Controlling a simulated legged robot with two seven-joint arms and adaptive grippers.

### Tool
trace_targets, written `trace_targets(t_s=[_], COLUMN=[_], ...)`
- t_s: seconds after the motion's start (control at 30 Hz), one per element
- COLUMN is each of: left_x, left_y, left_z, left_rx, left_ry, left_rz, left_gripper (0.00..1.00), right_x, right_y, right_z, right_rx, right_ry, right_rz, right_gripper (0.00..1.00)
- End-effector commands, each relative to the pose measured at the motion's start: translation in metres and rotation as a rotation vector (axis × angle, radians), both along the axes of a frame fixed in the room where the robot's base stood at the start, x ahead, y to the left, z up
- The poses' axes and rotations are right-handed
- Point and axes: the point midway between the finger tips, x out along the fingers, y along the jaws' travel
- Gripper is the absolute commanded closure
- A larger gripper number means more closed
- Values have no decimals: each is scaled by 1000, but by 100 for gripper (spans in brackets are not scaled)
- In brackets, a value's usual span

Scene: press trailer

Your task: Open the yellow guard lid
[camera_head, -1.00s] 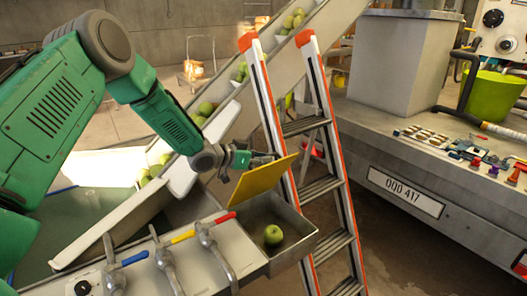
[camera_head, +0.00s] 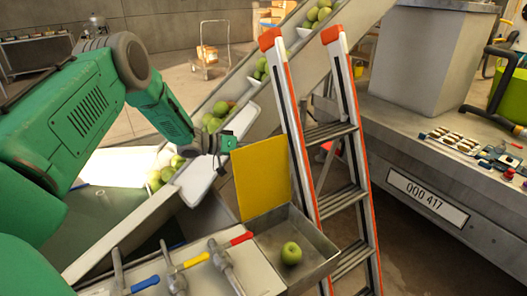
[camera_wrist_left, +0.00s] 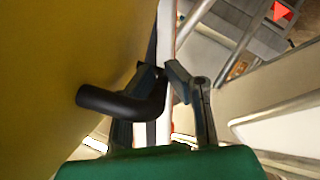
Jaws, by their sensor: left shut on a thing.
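The yellow guard lid (camera_head: 262,176) stands nearly upright at the back of a grey metal tray (camera_head: 320,254). A green apple (camera_head: 291,253) lies in the uncovered tray. My left gripper (camera_head: 229,143) is behind the lid, near its upper left corner. In the left wrist view the lid (camera_wrist_left: 60,60) fills the left side, and a bent black handle (camera_wrist_left: 115,104) sticks out from it. My left gripper (camera_wrist_left: 172,85) is shut on this handle, whose end is partly hidden by a finger. My right gripper is not in view.
An orange-and-grey stepladder (camera_head: 352,138) stands close to the right of the tray. A conveyor (camera_head: 262,112) with green apples slopes up behind the lid. Valves with blue, yellow and red handles (camera_head: 193,261) are in front, left of the tray.

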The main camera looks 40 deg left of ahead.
Motion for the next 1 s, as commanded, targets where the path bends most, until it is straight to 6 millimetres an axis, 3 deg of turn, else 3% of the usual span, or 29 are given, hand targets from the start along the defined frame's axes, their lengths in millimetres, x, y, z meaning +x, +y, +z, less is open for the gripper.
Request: trace_targets(t_s=[0.57,0.6,1.0], left_x=[0,0,-9], left_y=[1,2,12], left_z=[-1,-1,3], left_rx=[5,4,2], left_ry=[2,3,-1], left_rz=[-2,-2,1], left_gripper=[100,81,81], right_x=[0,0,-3], right_y=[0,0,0], right_z=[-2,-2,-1], right_rx=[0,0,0], right_ry=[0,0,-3], right_rz=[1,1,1], right_gripper=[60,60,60])
